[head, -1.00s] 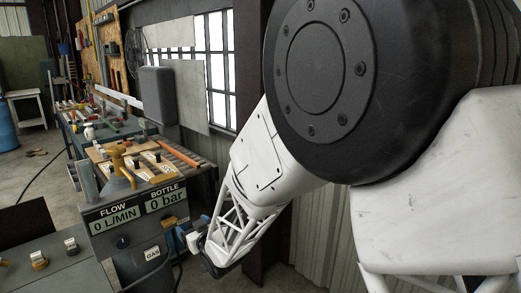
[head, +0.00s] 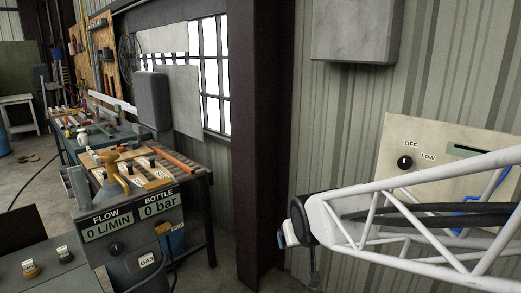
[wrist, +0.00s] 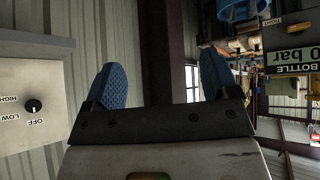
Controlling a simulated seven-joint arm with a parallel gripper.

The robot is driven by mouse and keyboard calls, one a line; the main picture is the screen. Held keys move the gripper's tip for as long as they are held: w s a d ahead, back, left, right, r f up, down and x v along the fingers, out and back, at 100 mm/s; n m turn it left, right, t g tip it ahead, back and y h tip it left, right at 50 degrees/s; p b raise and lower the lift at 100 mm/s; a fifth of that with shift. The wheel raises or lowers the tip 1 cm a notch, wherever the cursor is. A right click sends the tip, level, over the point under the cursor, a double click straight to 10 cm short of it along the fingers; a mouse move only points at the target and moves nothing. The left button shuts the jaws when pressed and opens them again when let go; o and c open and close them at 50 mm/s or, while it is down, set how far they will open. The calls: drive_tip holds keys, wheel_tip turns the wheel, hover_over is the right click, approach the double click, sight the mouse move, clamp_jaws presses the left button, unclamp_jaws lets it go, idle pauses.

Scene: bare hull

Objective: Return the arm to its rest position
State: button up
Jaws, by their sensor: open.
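My white lattice arm (head: 420,215) reaches in from the right edge of the head view and ends at a dark wrist joint near the picture's middle. My gripper is mostly hidden behind that joint in the head view, with only small white and blue parts showing. In the wrist view my gripper (wrist: 165,80) shows two blue pads standing wide apart on a dark bar. Nothing is between them, and they touch nothing.
A beige panel with a dial (head: 404,162) is on the corrugated wall behind my arm. A grey box (head: 355,30) hangs above. A dark post (head: 262,130) stands left of the arm. The gas console (head: 130,222) and workbench (head: 190,168) are further left.

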drive_tip(key=s+d+r+m+g, duration=0.1)
drive_tip(key=s+d, duration=0.3)
drive_tip(key=s, duration=0.6)
drive_tip(key=s+d+r+m+g+h, duration=0.1)
drive_tip(key=s+d+g, duration=0.3)
drive_tip(key=s, duration=0.7)
drive_tip(key=shift+d+m, duration=0.4)
drive_tip(key=shift+d, duration=0.2)
drive_tip(key=shift+o, duration=0.3)
